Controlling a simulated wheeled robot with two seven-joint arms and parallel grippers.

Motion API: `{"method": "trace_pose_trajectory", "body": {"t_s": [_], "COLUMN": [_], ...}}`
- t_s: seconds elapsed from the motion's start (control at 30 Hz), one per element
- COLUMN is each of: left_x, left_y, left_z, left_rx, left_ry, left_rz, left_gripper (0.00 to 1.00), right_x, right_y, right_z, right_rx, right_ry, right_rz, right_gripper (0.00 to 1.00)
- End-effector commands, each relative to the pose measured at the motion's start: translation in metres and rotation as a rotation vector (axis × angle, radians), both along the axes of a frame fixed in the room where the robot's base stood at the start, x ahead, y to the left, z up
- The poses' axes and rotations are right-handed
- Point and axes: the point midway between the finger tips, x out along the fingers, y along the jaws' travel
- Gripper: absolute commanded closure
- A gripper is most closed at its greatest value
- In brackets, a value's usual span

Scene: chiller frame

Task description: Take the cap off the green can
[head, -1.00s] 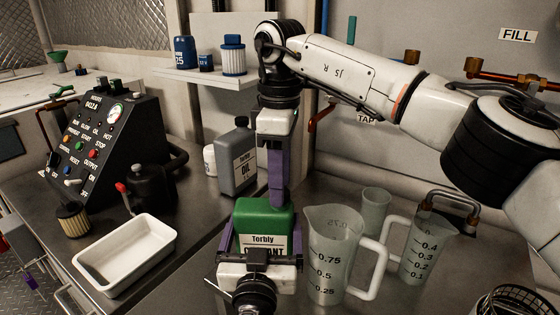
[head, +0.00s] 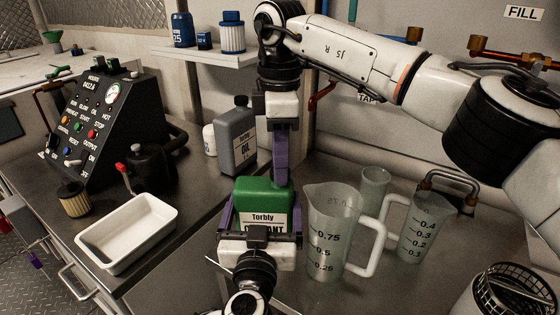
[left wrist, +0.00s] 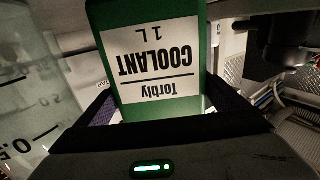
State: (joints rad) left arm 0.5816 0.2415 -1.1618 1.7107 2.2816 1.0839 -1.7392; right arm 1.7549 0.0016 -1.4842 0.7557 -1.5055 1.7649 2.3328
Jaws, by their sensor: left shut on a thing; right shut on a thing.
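The green can (head: 262,192), labelled Torbly, stands upright on the metal bench in the middle of the head view. My left gripper (head: 261,212) is shut on the can's body from the front, one purple finger on each side. The left wrist view shows the can (left wrist: 190,90) upside down in the picture, with its COOLANT label between the fingers. My right gripper (head: 280,176) points straight down at the can's top and is shut at the cap. The cap itself is hidden by the purple fingers.
A large measuring jug (head: 329,240) stands close to the can's right, with a smaller jug (head: 412,232) and a cup (head: 374,188) beyond. A grey oil bottle (head: 237,140) stands behind left. A white tray (head: 128,240) and a control box (head: 112,125) are further left.

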Motion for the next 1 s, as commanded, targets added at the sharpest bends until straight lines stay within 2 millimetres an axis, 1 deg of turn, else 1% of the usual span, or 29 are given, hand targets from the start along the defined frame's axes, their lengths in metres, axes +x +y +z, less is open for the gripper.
{"method": "trace_pose_trajectory", "body": {"t_s": [0.1,1.0], "left_x": [-0.0005,-0.0006], "left_y": [-0.0002,-0.0006], "left_z": [-0.0009,-0.0007], "left_rx": [0.002,0.003], "left_ry": [0.001,0.001], "left_rz": [-0.001,-0.002], "left_gripper": [0.71,0.71], "right_x": [0.0009,0.0001], "right_y": [0.0,0.001], "right_z": [0.0007,0.0022], "right_rx": [0.0,0.0], "right_ry": [-0.004,-0.003], "right_rz": [0.256,2.255], "right_gripper": [0.99,0.99]}}
